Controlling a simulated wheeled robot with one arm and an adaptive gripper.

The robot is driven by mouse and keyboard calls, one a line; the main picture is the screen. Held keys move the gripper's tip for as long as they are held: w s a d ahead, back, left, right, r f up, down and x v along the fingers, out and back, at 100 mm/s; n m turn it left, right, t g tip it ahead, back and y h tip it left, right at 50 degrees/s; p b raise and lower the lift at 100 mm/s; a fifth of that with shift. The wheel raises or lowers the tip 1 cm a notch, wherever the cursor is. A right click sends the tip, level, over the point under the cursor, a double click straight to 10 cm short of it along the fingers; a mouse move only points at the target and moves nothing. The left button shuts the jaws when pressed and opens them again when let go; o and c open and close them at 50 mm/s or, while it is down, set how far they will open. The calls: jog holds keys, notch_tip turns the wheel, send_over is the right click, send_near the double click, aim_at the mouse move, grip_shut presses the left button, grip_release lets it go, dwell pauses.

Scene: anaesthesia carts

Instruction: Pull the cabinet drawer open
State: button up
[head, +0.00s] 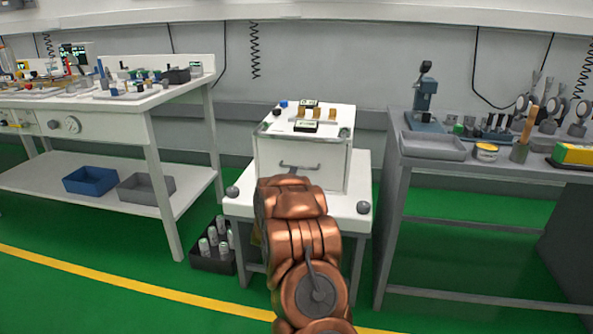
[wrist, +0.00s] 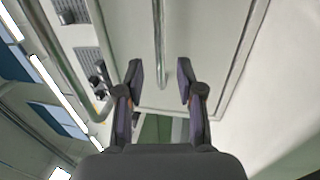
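The white cabinet (head: 270,158) stands on a small white table between two benches. Its front drawer panel (head: 325,180) carries a dark bar handle (head: 299,167) and looks closed. My copper-coloured arm reaches up to this front and hides its lower left part. In the wrist view the handle (wrist: 159,40) is a thin metal bar, lined up with the gap between my fingers. My gripper (wrist: 160,72) is open, one finger on each side of the bar's line. I cannot tell whether the fingers touch the bar or how deep it sits between them.
Small items, including blue and yellow blocks, lie on the cabinet top. The small table (head: 350,218) has round grey knobs at its front corners. A dark crate (head: 212,262) of cans stands on the floor at left. A grey bench (head: 430,165) stands at right. Green floor lies between.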

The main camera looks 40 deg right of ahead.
jog(key=shift+b+x, duration=0.75)
jog(key=shift+x, duration=2.15)
grip_shut()
